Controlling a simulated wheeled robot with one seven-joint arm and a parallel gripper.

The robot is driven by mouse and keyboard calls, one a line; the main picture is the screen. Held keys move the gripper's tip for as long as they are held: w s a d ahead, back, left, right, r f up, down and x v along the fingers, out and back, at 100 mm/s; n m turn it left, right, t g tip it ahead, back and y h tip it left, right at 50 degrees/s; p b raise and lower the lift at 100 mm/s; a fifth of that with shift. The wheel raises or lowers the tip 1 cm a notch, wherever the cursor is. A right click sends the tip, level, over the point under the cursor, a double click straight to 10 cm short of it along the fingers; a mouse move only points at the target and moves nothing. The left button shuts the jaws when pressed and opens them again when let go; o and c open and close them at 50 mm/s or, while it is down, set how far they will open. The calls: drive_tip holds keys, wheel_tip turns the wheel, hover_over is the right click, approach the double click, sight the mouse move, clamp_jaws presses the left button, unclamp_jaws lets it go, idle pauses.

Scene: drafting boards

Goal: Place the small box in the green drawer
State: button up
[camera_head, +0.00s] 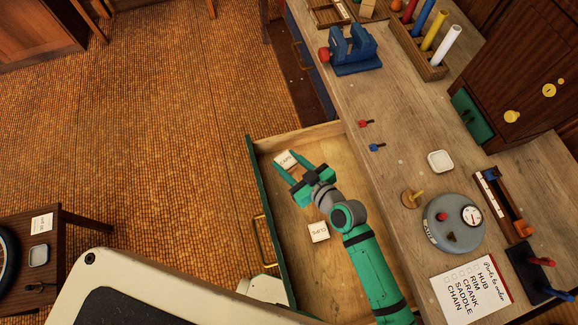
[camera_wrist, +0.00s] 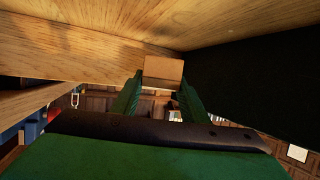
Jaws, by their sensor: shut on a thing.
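The green drawer (camera_head: 262,195) is pulled open from the workbench, with a green front, a brass handle and a bare wooden inside. My gripper (camera_head: 287,169) is inside or over its far end, shut on a small box (camera_head: 285,159) with a white label that seems to read "CLIPS". In the wrist view the small box (camera_wrist: 163,69) shows as a plain tan block between the green fingertips (camera_wrist: 160,88). Another small labelled box (camera_head: 319,232) lies on the drawer floor beside my arm. I cannot tell whether the held box touches the drawer floor.
The bench top (camera_head: 400,150) carries a blue vise (camera_head: 352,50), red and blue small pieces, a white dish (camera_head: 440,161), a round grey gauge (camera_head: 453,222) and a paper list (camera_head: 470,290). A low table (camera_head: 70,230) stands at left. The drawer's near part has bare floor.

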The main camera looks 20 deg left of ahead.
sight(288, 168)
drive_tip(key=shift+f, duration=1.85)
drive_tip(key=o, duration=1.1)
drive_tip(key=shift+f, duration=0.15)
drive_tip(key=shift+s, duration=0.1)
drive_tip(key=v, duration=1.2)
drive_tip(key=x, duration=1.1)
drive_tip(key=shift+a, duration=0.15)
drive_tip(key=shift+w+a+f, duration=0.2)
drive_tip(key=shift+w+a, duration=0.05)
drive_tip(key=shift+w, duration=0.1)
drive_tip(key=shift+r, duration=0.15)
